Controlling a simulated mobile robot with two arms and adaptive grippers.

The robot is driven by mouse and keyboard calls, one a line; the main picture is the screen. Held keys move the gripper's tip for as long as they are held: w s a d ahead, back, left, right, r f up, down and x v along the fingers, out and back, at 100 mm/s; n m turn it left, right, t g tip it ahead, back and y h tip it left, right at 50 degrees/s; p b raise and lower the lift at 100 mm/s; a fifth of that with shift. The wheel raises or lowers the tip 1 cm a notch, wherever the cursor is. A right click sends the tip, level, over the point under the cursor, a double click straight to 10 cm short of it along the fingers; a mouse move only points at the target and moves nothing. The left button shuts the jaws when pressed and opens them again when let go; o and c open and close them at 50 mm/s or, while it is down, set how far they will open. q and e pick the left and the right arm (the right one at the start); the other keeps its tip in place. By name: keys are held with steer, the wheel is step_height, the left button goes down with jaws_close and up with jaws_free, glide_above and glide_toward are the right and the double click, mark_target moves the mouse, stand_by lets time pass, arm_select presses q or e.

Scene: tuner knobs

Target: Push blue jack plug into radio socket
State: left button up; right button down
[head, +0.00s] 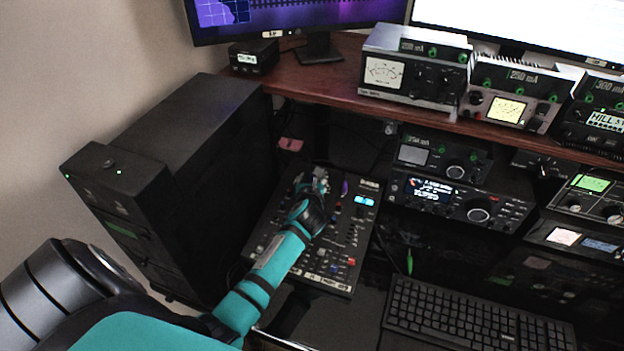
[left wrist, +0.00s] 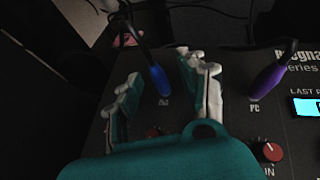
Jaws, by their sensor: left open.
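The blue jack plug (left wrist: 158,80) stands in the left wrist view on the black mixer panel (left wrist: 230,150), with a dark cable at its top. It seems to sit in a panel socket. My left gripper (left wrist: 163,78) is open, its pale fingers on either side of the plug, with gaps visible. In the head view my left gripper (head: 318,182) is over the upper part of the mixer (head: 322,268) and hides the blue plug. A radio (head: 428,205) with a lit display and a large knob stands to the right; I cannot make out its socket.
A purple plug (left wrist: 268,80) stands right of my left gripper. A green plug (head: 409,262) hangs between the mixer and the keyboard (head: 470,320). A black tower (head: 190,150) stands left of the mixer. The wooden shelf (head: 325,80) bears several meter units.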

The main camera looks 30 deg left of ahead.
arm_select(q)
jaws_close()
steer(key=shift+r, duration=0.1)
steer(key=shift+r+p, duration=0.3)
steer(key=shift+p, duration=0.25)
steer(key=shift+s+r+p, duration=0.1)
steer(key=shift+r+p, duration=0.3)
steer(key=shift+s+d+r+p, duration=0.1)
steer(key=shift+r+p, duration=1)
steer(key=shift+p, duration=0.3)
steer(key=shift+s+d+r+p, duration=0.1)
steer(key=shift+r+p, duration=1)
steer(key=shift+p, duration=0.3)
